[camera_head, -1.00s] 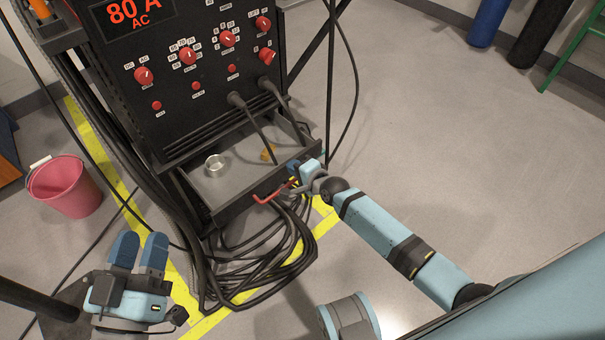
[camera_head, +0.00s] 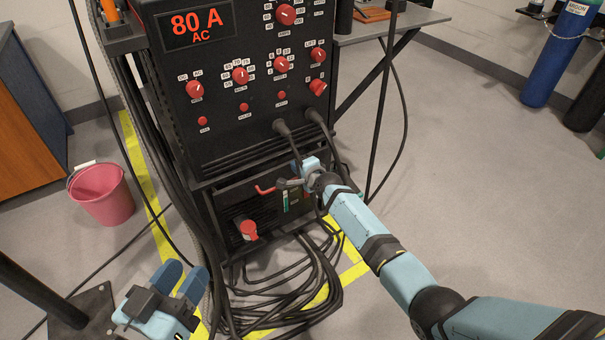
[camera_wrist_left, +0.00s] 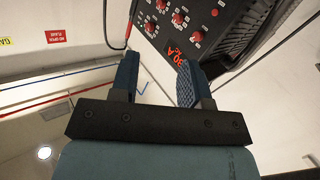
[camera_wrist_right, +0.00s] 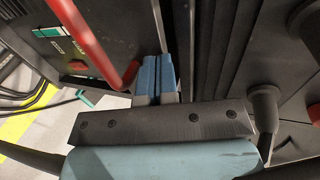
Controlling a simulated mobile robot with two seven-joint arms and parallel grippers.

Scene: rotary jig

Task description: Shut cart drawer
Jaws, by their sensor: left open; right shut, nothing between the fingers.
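The black cart drawer (camera_head: 238,190) sits under the vents of the welding machine, and no open tray shows in the head view. Its red handle (camera_head: 265,189) is on the front. My right gripper (camera_head: 308,168) is shut and empty, close to the drawer front at the right of the handle. In the right wrist view its blue fingers (camera_wrist_right: 157,80) are together, beside the red handle (camera_wrist_right: 92,42). Whether the fingertips touch the front is unclear. My left gripper (camera_head: 180,280) is open and empty, low at the left of the cart, away from the drawer.
Black cables (camera_head: 290,275) lie coiled on the floor before the cart. A red plug (camera_head: 249,230) sits on the lower panel. A pink bucket (camera_head: 102,195) stands at the left. Gas cylinders (camera_head: 558,55) stand at the back right. Open floor lies to the right.

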